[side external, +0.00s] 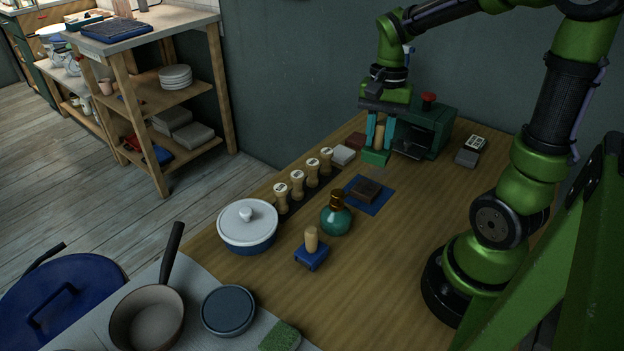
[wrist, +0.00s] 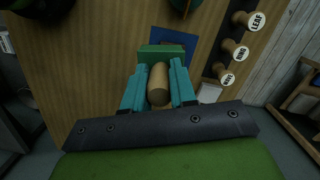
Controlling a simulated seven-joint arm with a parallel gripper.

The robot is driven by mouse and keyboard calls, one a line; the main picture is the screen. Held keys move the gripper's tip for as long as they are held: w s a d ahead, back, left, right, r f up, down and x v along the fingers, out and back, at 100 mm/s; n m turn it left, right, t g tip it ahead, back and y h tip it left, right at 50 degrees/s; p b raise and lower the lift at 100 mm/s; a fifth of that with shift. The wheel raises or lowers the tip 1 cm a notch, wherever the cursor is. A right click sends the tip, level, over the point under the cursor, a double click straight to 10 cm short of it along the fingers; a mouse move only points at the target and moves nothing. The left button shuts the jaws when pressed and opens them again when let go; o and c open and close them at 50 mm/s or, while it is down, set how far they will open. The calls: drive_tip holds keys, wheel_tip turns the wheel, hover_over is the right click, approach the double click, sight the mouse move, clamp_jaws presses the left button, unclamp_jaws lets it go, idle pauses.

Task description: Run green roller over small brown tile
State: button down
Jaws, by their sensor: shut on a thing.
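The green roller (side external: 376,157) is a green block with an upright wooden handle. My gripper (side external: 379,136) is shut on the handle, with a teal finger on either side. In the wrist view my gripper (wrist: 158,90) also holds the wooden handle (wrist: 158,78), with the green block (wrist: 160,54) beyond it. The small brown tile (side external: 367,188) lies on a blue mat (side external: 381,201), nearer the side camera than the roller and apart from it.
A blue roller (side external: 311,256) and a lidded white pot (side external: 247,226) are closer to the camera. Several wooden stamps (side external: 297,184) line the left edge. A green machine (side external: 425,128) stands right of my gripper.

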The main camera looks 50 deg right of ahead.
drive_tip(key=shift+m, duration=0.8)
drive_tip(key=shift+d+f, duration=0.5)
drive_tip(key=shift+f, duration=1.25)
drive_tip(key=shift+d+f, duration=0.5)
drive_tip(key=shift+f, duration=1.2)
drive_tip(key=shift+d+f, duration=0.5)
drive_tip(key=shift+f, duration=1.25)
drive_tip(key=shift+f, duration=0.4)
